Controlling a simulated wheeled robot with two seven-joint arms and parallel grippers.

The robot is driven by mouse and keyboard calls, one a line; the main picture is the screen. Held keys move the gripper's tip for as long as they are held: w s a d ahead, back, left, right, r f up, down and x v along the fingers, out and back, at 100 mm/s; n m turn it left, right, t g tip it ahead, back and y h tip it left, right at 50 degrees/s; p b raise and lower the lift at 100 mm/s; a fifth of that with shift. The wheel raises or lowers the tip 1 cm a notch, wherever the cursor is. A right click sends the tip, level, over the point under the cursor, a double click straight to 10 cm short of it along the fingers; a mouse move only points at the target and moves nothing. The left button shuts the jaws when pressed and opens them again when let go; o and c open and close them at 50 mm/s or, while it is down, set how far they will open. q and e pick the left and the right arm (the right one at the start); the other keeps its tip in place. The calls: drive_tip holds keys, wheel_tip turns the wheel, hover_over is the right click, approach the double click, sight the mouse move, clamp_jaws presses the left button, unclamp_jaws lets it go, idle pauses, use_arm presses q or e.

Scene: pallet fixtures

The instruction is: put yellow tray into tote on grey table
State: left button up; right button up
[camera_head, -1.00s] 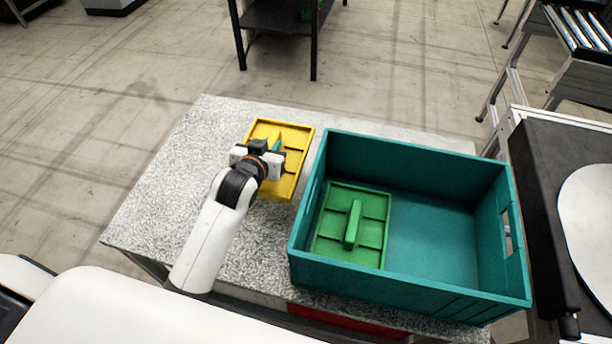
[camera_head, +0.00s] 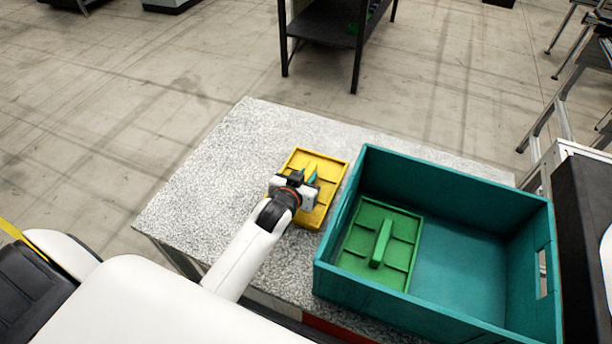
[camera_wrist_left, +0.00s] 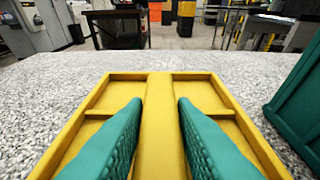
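The yellow tray (camera_head: 330,165) lies flat on the grey speckled table (camera_head: 215,185), left of the teal tote. Its raised middle handle (camera_wrist_left: 159,120) runs away from the camera in the left wrist view. My left gripper (camera_head: 309,177) is over the tray with its teal fingers apart, one on each side of the handle. In the left wrist view the fingers (camera_wrist_left: 160,101) show a small gap to the handle at their tips. The teal tote (camera_head: 440,313) stands open on the table's right part. My right gripper is not in view.
A green tray (camera_head: 402,225) with a handle lies in the left part of the tote; the tote's right part is empty. The tote's near-left wall stands close to the yellow tray. A dark shelf (camera_head: 330,28) stands beyond the table. The table's left side is clear.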

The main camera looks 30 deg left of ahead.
use_arm(q)
drive_tip(key=o, duration=0.3)
